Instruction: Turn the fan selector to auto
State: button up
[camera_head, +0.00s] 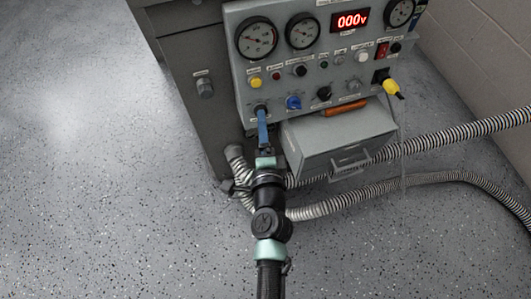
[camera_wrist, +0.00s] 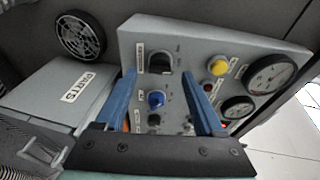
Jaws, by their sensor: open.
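The grey control panel (camera_head: 285,75) carries several knobs with small labels I cannot read, so which knob is the fan selector is unclear. A black knob (camera_wrist: 160,62) with a white label beside it lies just beyond and between my fingertips in the wrist view. A blue knob (camera_wrist: 156,99) and a smaller black knob (camera_wrist: 154,119) show between the fingers. In the head view the blue knob (camera_head: 293,102) and a black knob (camera_head: 324,93) sit right of my gripper (camera_head: 262,112). My gripper is open, with blue fingers pointing at the panel's lower left; contact is not clear.
A grey box labelled PARTS (camera_wrist: 75,95) juts out below the panel, with an orange-handled item (camera_head: 346,107) on top. Ribbed hoses (camera_head: 440,140) run right. A yellow plug (camera_head: 391,87) hangs at the panel's right. Yellow button (camera_wrist: 219,65) and gauges (camera_wrist: 270,75) are nearby. Floor left is clear.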

jog(key=s+r, duration=0.1)
jog(key=s, duration=0.8)
jog(key=shift+s+d+r+b, duration=0.25)
jog(key=shift+d+r+b, duration=0.05)
jog(key=shift+d+b, duration=0.05)
jog(key=w+a+r+n+t+y, duration=0.1)
jog(key=w+r+n+t, duration=0.2)
jog(key=r, duration=0.7)
jog(key=w+a+r+n+t+y, duration=0.1)
jog(key=w+r+n, duration=0.25)
jog(key=r, duration=0.75)
jog(key=w+a+r+n+t+y, duration=0.1)
jog(key=w+r+n, duration=0.3)
jog(key=r, duration=0.6)
jog(key=s+d+r+n+t+h, duration=0.15)
jog(key=s+r, duration=0.25)
jog(key=r, duration=0.5)
jog(key=s+r+n+t+h, duration=0.1)
jog(key=s+r+n+t, duration=0.25)
jog(key=r, duration=0.55)
jog(key=s+d+r+n+t+h, duration=0.1)
jog(key=s+r+h, duration=0.1)
jog(key=s+r, duration=0.5)
notch_tip(320, 180, up, 38)
jog(key=w+p, duration=0.2)
jog(key=p, duration=3.4)
jog(key=shift+w, duration=0.4)
